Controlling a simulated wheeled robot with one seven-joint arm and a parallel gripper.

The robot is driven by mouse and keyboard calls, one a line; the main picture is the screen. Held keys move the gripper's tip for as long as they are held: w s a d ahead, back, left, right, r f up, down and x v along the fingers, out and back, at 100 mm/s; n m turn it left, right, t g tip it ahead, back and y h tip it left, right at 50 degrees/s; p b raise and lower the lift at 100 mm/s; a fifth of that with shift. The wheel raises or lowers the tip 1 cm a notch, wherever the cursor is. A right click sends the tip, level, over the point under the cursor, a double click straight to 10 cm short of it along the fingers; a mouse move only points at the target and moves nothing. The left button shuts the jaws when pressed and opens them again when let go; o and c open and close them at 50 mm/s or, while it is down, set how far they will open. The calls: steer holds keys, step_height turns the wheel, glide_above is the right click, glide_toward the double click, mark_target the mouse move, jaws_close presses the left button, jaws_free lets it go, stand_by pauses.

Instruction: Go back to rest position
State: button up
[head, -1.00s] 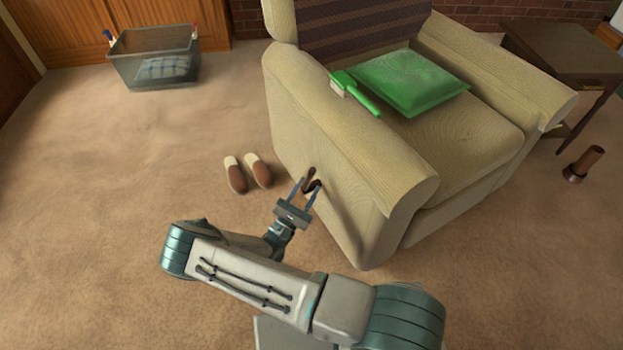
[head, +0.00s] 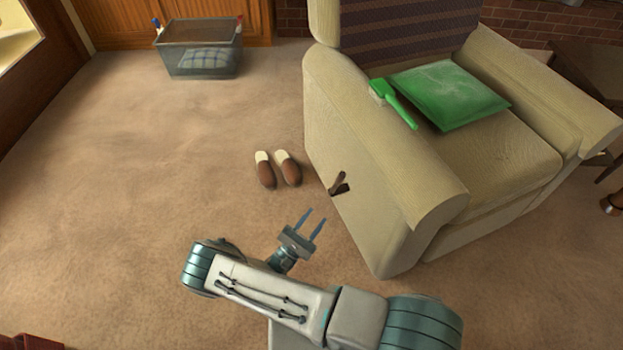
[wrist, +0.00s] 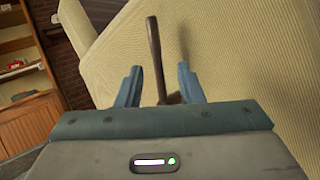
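My gripper (head: 314,224) is open and empty in the head view, above the carpet and apart from the armchair's left side. In the wrist view its two blue fingers (wrist: 157,86) stand apart, with the brown lever (wrist: 155,55) showing beyond and between them. In the head view the lever (head: 338,182) sticks out of a dark slot in the side of the beige armchair (head: 385,185). My arm is bent in front of the chair.
Brown slippers (head: 277,169) lie on the carpet left of the chair. A green brush (head: 394,101) rests on the armrest and a green cushion (head: 448,93) on the seat. A grey basket (head: 200,58) stands at the back left. The carpet at left is clear.

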steer(key=s+d+r+m+g+y+p, duration=0.1)
steer(key=d+r+m+g+y+p, duration=0.15)
steer(key=r+m+g+p, duration=0.6)
steer(key=s+d+r+m+g+y+p, duration=0.1)
steer(key=d+r+g, duration=0.3)
steer(key=r, duration=0.9)
steer(key=s+d+r+m+g+y+p, duration=0.1)
steer(key=d+r+m+g+y+p, duration=0.1)
steer(key=r+m+g+p, duration=0.65)
steer(key=s+d+r+m+t+y+p, duration=0.1)
steer(key=s+r+y+p, duration=0.3)
steer(key=r, duration=0.8)
steer(key=s+d+r+m+t+y+p, duration=0.1)
steer(key=s+r+t+y+p, duration=0.3)
steer(key=r, duration=0.8)
steer(key=s+d+r+m+t+y+p, duration=0.1)
steer(key=s+r+y+p, duration=0.3)
steer(key=r, duration=0.9)
steer(key=shift+s+m+t, duration=0.55)
steer(key=shift+m+t, duration=0.15)
steer(key=shift+r, duration=0.1)
